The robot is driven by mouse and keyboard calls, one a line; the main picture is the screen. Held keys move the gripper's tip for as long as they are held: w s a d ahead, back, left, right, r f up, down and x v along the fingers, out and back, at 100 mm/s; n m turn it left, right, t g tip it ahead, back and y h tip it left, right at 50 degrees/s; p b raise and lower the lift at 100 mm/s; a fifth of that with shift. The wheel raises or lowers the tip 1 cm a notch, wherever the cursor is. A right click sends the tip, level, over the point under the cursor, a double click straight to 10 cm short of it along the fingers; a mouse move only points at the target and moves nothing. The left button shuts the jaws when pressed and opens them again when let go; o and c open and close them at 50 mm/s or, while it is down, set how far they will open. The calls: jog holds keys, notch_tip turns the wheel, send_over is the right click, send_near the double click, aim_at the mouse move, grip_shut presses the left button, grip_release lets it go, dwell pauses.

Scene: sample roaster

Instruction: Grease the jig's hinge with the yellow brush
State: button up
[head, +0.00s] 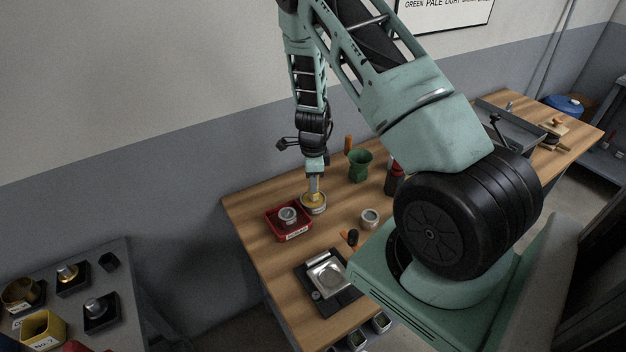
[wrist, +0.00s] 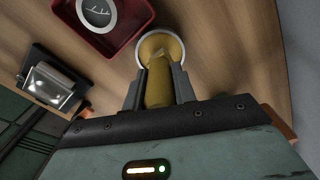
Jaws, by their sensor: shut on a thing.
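My gripper (head: 314,186) is shut on the yellow brush (wrist: 158,84), held by its handle between the two fingers. The brush points down into a round tin (head: 320,209) with yellowish contents; the tin also shows in the wrist view (wrist: 178,42). The brush's tip is at or in the tin; I cannot tell how deep. A black base with a shiny metal plate (head: 328,274), perhaps the jig, lies nearer the table's front edge, apart from my gripper. It also shows at the left of the wrist view (wrist: 50,84). Its hinge is too small to make out.
A red tray (head: 272,229) holding a round grey piece stands just left of the tin. A green cup (head: 360,167), a dark red bottle (head: 393,180) and a small pale jar (head: 369,218) stand to the right. A dark side table (head: 130,290) holds several cups and holders.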

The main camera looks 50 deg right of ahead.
jog(key=shift+f, duration=0.4)
dwell(1.1)
jog(key=shift+r+p, duration=2.7)
jog(key=shift+r, duration=0.85)
